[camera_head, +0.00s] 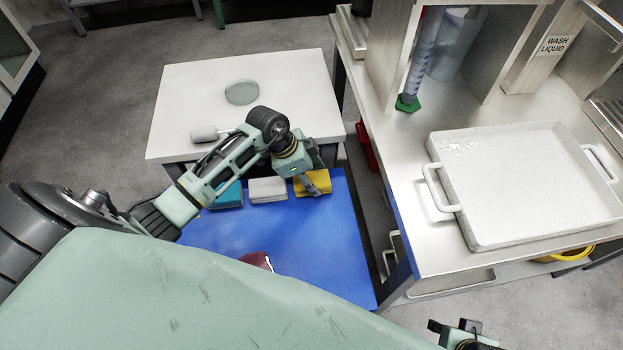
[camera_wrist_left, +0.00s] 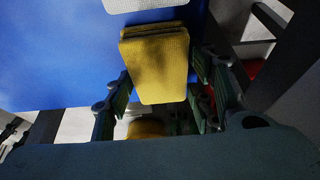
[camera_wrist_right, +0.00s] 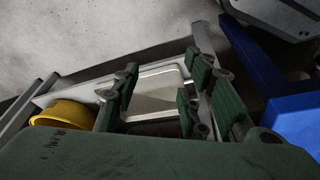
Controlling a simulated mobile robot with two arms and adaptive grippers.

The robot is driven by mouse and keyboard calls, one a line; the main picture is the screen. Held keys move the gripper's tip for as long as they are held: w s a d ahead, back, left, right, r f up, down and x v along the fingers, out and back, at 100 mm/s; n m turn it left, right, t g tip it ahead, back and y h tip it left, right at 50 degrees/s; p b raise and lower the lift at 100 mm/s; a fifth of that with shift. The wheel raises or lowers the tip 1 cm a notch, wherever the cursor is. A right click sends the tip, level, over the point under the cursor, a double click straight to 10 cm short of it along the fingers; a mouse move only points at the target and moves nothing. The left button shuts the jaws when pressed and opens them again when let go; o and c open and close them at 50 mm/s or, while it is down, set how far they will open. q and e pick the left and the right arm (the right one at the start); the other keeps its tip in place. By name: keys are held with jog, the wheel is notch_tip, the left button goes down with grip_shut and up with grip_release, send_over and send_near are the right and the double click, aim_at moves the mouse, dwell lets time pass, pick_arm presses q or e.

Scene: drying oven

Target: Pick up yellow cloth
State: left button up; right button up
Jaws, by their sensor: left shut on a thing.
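The folded yellow cloth (camera_head: 325,177) lies at the right end of a row of cloths on the blue surface. It fills the middle of the left wrist view (camera_wrist_left: 158,65). My left gripper (camera_head: 315,184) is over the yellow cloth, its fingers on either side, shut on it. The cloth appears to be still at the level of the blue surface. My right gripper (camera_wrist_right: 162,85) is open and empty, away from the cloths; part of it shows at the bottom edge of the head view (camera_head: 462,335).
A white cloth (camera_head: 267,190) and a teal cloth (camera_head: 229,196) sit left of the yellow one. A dark red object (camera_head: 256,260) lies nearer on the blue mat (camera_head: 325,255). A white table (camera_head: 310,85) stands behind; a steel bench holds a white tray (camera_head: 520,185) at right.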

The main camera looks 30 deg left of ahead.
aim_at(311, 179)
pick_arm(q)
notch_tip(311, 179, up, 18)
jog(key=p, duration=0.4)
jog(key=shift+p, duration=0.35)
pick_arm(e)
jog(key=s+f, duration=0.2)
jog(key=f, duration=0.5)
jog(key=s+f+g, duration=0.1)
jog(key=s+f, duration=0.2)
jog(key=f, duration=0.4)
jog(key=shift+d+f, duration=0.2)
jog(key=shift+f, duration=0.15)
